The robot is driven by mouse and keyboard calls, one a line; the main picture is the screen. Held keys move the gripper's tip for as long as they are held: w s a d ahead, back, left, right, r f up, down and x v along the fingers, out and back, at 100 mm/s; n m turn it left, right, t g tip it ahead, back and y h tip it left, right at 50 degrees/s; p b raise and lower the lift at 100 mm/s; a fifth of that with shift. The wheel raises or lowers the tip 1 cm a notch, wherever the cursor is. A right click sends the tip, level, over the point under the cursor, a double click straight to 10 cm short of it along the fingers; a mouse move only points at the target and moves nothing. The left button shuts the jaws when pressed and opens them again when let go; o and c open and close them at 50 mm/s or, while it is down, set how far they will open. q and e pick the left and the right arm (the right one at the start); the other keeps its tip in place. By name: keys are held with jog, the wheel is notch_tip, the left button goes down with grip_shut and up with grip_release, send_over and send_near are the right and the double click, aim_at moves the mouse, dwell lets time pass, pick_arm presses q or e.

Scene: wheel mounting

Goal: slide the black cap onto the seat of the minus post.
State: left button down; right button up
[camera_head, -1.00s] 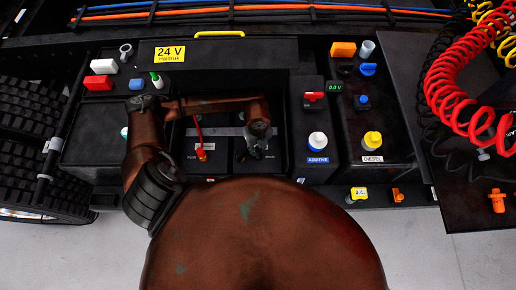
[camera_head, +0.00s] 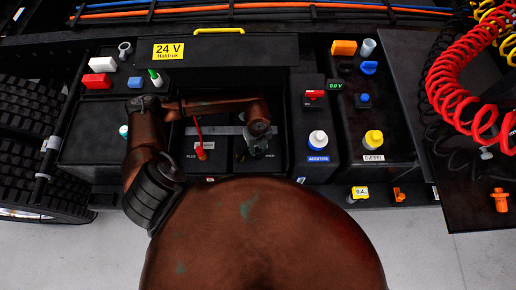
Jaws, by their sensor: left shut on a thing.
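My left arm reaches over the open battery box (camera_head: 282,125). Its gripper (camera_head: 257,152) points down at the right battery, near the minus side, and is shut on a small dark thing, which I take to be the black cap. The cap is hard to make out against the dark battery and gripper. The minus post and its seat are hidden under the gripper, so I cannot tell whether the cap touches the post. A red cap (camera_head: 201,154) with a red cable stands on the plus side, left of the gripper. My right gripper is not in view.
A red switch (camera_head: 314,95), a white-and-blue additive cap (camera_head: 318,140) and a yellow diesel cap (camera_head: 373,140) stand to the right. Several small parts lie on the left ledge, with a white-and-red block (camera_head: 97,80). Red coiled hose (camera_head: 440,90) hangs at far right.

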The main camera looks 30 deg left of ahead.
pick_arm(q)
jog(key=shift+f+b, duration=0.55)
jog(key=shift+f, duration=0.35)
jog(key=c, duration=1.6)
grip_release()
jog(key=shift+r, duration=3.75)
